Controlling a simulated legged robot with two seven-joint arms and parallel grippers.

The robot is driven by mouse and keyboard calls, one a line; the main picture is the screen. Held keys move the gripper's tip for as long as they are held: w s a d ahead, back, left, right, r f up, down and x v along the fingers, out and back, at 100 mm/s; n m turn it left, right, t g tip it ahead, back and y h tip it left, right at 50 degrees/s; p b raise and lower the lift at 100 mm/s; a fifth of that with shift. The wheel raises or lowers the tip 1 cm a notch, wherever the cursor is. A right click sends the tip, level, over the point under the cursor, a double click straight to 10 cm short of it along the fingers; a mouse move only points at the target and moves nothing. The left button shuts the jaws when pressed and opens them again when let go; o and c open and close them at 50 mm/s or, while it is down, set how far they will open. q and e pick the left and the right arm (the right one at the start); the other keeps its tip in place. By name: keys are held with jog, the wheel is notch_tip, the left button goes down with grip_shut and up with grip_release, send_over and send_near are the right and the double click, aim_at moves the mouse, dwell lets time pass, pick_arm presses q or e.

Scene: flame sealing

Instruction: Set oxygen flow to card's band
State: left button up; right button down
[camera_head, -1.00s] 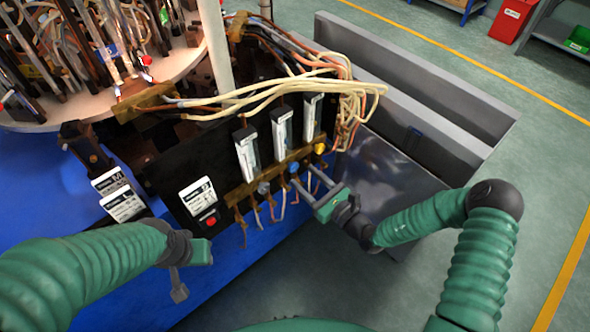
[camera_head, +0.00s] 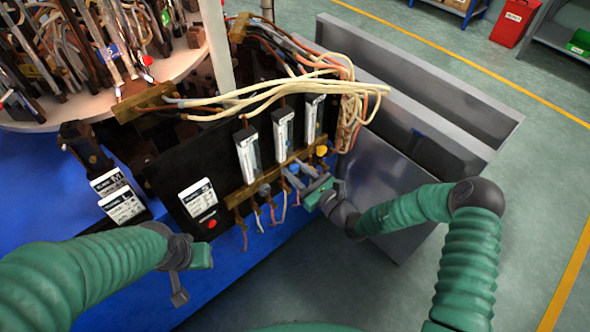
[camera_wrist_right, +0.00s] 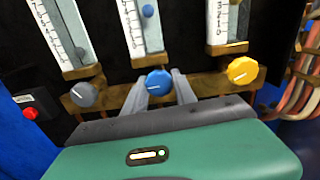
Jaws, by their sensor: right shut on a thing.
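My right gripper (camera_head: 293,175) is shut on the blue knob (camera_wrist_right: 158,82), which shows between its two fingers in the right wrist view; its white pointer mark lies nearly level. The middle flow tube (camera_head: 283,132) stands above this knob; its scale (camera_wrist_right: 137,30) carries a blue ball (camera_wrist_right: 148,11) high in the visible part. A grey knob (camera_wrist_right: 84,95) and a yellow knob (camera_wrist_right: 242,70) sit on either side. A white card (camera_head: 198,197) is on the black panel; its small print is unreadable. My left gripper (camera_head: 180,297) hangs at lower left, apart from everything; its finger gap is unclear.
A red button (camera_head: 211,223) sits below the card. Two more white cards (camera_head: 110,181) stand at left. Cream hoses (camera_head: 300,85) loop above the tubes. Thin hoses hang below the brass rail. A grey metal trough (camera_head: 400,190) lies right of the panel.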

jog(key=shift+r+p, duration=0.25)
jog(key=shift+p, duration=0.15)
jog(key=shift+n+p, duration=0.45)
jog(key=shift+n, duration=0.05)
jog(key=shift+f, duration=0.25)
jog(key=c, duration=1)
grip_release()
jog(key=shift+c, duration=0.2)
jog(key=shift+d, duration=0.1)
jog(key=p+v, duration=0.1)
jog(key=v, duration=1.5)
jog(key=shift+s+d+p, duration=0.2)
jog(key=shift+s+p, duration=0.15)
jog(key=shift+p, duration=0.05)
